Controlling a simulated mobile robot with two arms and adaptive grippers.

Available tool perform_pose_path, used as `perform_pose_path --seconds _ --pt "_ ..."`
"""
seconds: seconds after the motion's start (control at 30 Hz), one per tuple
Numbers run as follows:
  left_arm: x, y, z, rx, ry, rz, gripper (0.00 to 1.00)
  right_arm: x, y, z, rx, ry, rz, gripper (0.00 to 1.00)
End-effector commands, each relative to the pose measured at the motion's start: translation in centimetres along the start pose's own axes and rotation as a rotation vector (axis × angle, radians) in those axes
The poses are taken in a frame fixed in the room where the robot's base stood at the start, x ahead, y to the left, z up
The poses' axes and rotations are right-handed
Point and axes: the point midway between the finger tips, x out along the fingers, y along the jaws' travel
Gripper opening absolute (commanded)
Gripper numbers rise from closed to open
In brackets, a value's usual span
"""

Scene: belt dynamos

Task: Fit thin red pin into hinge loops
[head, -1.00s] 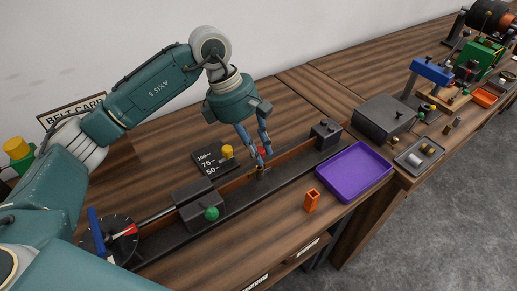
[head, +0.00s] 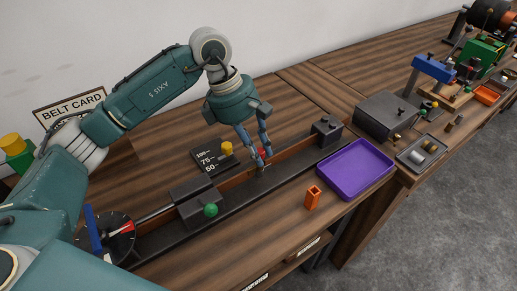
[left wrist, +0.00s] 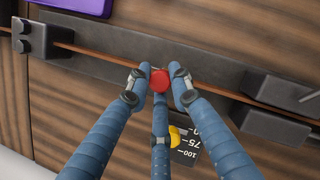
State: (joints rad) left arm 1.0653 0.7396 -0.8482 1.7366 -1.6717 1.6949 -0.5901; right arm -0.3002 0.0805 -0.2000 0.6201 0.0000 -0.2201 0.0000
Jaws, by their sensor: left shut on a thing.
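My left gripper (head: 262,161) is over the brown belt (head: 235,184) in the dark rail, its fingers pointing down. It is shut on the thin red pin, whose red head (left wrist: 159,80) shows between the fingers in the left wrist view. A bit of the red head (head: 262,152) also shows between the fingers in the head view. A small metal piece (head: 262,171), perhaps the hinge loops, sits at the belt just under the fingertips. The fingers and pin head hide the loops in the wrist view, so I cannot tell whether the pin is inside them. My right gripper is not in view.
A dark block with a green knob (head: 210,210) sits on the rail left of the gripper, and a smaller end block (head: 326,127) to the right. A scale plate with a yellow knob (head: 227,148) lies behind. A purple tray (head: 322,186) and orange holder (head: 312,197) are in front.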

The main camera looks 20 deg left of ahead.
Motion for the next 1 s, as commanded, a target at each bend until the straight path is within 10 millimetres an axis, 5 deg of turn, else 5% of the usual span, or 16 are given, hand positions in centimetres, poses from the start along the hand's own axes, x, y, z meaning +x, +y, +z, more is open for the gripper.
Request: perform_pose_path --seconds 0.6,0.63,0.73,1.0 --pt "1.6 0.0 -0.6 0.000 0.000 0.000 0.01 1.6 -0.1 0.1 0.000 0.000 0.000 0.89" --pt "1.5 0.0 -0.6 0.000 0.000 0.000 0.24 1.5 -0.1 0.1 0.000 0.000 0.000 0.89" --pt "1.5 0.0 -0.6 0.000 0.001 -0.002 0.42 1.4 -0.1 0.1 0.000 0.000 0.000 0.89" --pt "1.4 0.0 -0.6 0.000 0.001 -0.001 0.42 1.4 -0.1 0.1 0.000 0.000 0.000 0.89"
